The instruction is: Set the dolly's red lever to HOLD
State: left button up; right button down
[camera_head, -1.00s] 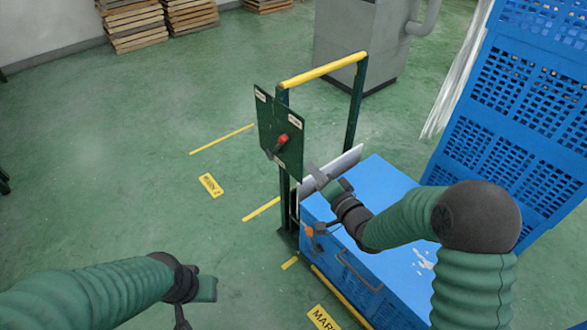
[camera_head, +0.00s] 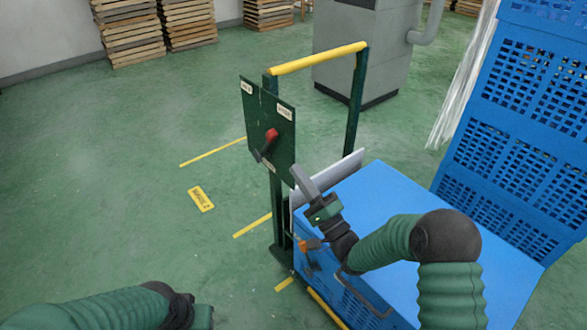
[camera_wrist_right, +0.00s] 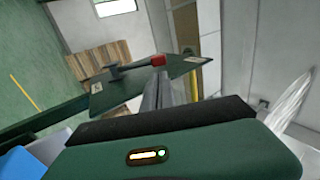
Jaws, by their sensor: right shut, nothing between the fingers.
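The dolly's dark green panel (camera_head: 268,122) is fixed to the upright frame and carries a pale label in each upper corner, too small to read surely. The red lever (camera_head: 271,134) leans up and right from its dark base, towards the upper right label. My right gripper (camera_head: 297,172) is shut and empty, just below and right of the panel's lower right corner, apart from the lever. In the right wrist view the lever's red end (camera_wrist_right: 158,60) appears just beyond the shut fingers (camera_wrist_right: 160,92). My left gripper (camera_head: 203,316) is partly cut off at the bottom edge; its fingers are not clear.
The dolly's yellow-topped handle (camera_head: 320,57) rises behind the panel. A blue box (camera_head: 385,205) lies under my right arm, with tall blue crates (camera_head: 520,150) at the right. A grey cabinet (camera_head: 362,50) stands behind. Green floor left of the panel is open.

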aim_at(274, 139)
jog(key=b+x, duration=0.3)
jog(key=x, duration=0.4)
jog(key=shift+w+a, duration=0.15)
jog(key=shift+a, duration=0.15)
jog(key=shift+w+a+r, duration=0.1)
jog(key=shift+w+r, duration=0.15)
